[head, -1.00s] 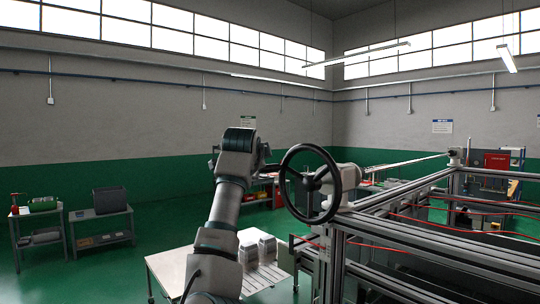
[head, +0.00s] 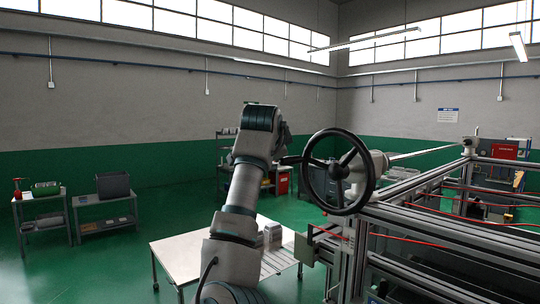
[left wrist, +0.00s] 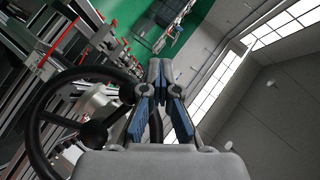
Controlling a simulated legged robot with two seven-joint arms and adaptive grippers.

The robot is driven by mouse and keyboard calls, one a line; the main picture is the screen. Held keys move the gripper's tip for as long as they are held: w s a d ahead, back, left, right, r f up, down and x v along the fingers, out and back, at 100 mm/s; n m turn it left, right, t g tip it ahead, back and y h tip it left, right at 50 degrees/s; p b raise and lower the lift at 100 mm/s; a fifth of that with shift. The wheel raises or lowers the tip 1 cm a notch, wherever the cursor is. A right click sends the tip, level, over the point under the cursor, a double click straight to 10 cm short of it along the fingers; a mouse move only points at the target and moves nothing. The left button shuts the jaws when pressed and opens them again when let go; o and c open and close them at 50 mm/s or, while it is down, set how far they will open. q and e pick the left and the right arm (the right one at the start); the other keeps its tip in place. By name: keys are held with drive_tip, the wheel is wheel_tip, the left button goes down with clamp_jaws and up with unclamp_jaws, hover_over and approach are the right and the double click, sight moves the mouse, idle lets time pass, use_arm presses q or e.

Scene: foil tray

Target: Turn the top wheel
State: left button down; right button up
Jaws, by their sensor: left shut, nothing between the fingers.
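The black three-spoke wheel (head: 338,171) stands upright at the corner of a metal frame, right of centre in the head view. My left arm rises from below, and its gripper (head: 293,160) is at the wheel's left rim. In the left wrist view the gripper (left wrist: 159,68) is shut, with its fingers together and nothing held. The wheel (left wrist: 94,133) fills the left of that view, its rim passing behind the fingers. I cannot tell whether the fingers touch the rim. My right gripper is not in view.
The aluminium frame (head: 425,187) with red cables extends right and back from the wheel. A light table (head: 183,255) with grey parts stands below my left arm. Two small benches (head: 107,198) stand far left. The green floor between is open.

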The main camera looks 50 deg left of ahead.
use_arm(q)
drive_tip(key=shift+w+d+f, duration=0.2)
drive_tip(key=shift+d+f, duration=0.1)
drive_tip(key=shift+d, duration=0.1)
drive_tip(key=shift+a+f+h+b, duration=0.1)
drive_tip(key=shift+f+h+b, duration=0.2)
drive_tip(key=shift+f+b, duration=0.1)
drive_tip(key=shift+a+f+n+g+h+p, duration=0.1)
drive_tip(key=shift+f+n+g+h+p, duration=0.45)
drive_tip(key=shift+f+h, duration=0.65)
idle(1.2)
